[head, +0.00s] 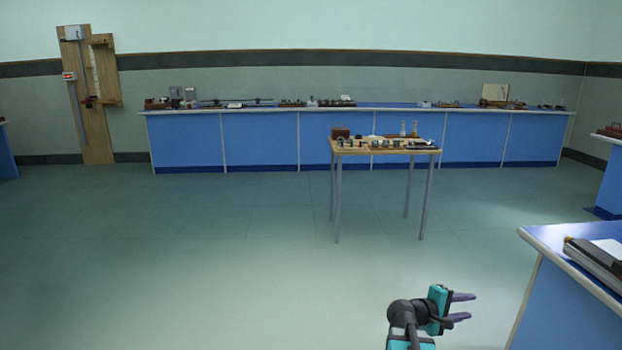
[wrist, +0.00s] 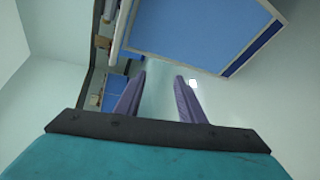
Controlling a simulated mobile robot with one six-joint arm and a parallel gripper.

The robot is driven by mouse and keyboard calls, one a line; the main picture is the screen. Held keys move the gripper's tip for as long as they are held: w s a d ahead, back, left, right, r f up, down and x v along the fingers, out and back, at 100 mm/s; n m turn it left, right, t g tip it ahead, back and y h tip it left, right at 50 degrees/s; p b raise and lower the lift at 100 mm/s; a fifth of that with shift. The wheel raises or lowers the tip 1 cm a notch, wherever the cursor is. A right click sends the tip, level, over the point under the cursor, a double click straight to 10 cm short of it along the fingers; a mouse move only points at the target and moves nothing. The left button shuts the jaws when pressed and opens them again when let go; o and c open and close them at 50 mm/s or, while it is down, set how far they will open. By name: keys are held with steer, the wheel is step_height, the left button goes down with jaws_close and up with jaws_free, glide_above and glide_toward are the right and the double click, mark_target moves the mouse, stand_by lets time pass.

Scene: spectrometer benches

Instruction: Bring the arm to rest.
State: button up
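My gripper (head: 461,307) shows at the lower right of the head view, above open floor and left of the near blue bench. Its two purple fingers point right and stand apart with nothing between them. The wrist view also shows the gripper (wrist: 160,85) with its fingers spread and a clear gap between them. The arm is partly cut off by the bottom edge of the head view.
The near blue bench (head: 563,236) with a dark device (head: 592,268) stands at right. A small table (head: 384,151) bearing small instruments stands mid-room. A long blue bench (head: 262,143) runs along the back wall. A wooden stand (head: 92,130) is at far left. The floor (head: 200,260) is clear.

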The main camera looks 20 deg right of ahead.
steer(key=s+a+f+n+y+p, duration=0.2)
steer(key=a+f+y+p, duration=0.4)
steer(key=a+f, duration=1.55)
steer(key=s+a+f+m+g+y+p, duration=0.2)
steer(key=s+a+f, duration=0.4)
steer(key=s+a, duration=0.4)
steer(key=s+a+f+m+g+y+p, duration=0.2)
steer(key=s+a+f+y, duration=0.4)
steer(key=s+a, duration=0.5)
steer(key=a+m+g, duration=0.1)
steer(key=a+g, duration=0.1)
steer(key=a, duration=0.4)
steer(key=shift+s+y, duration=0.15)
steer(key=shift+y, duration=0.25)
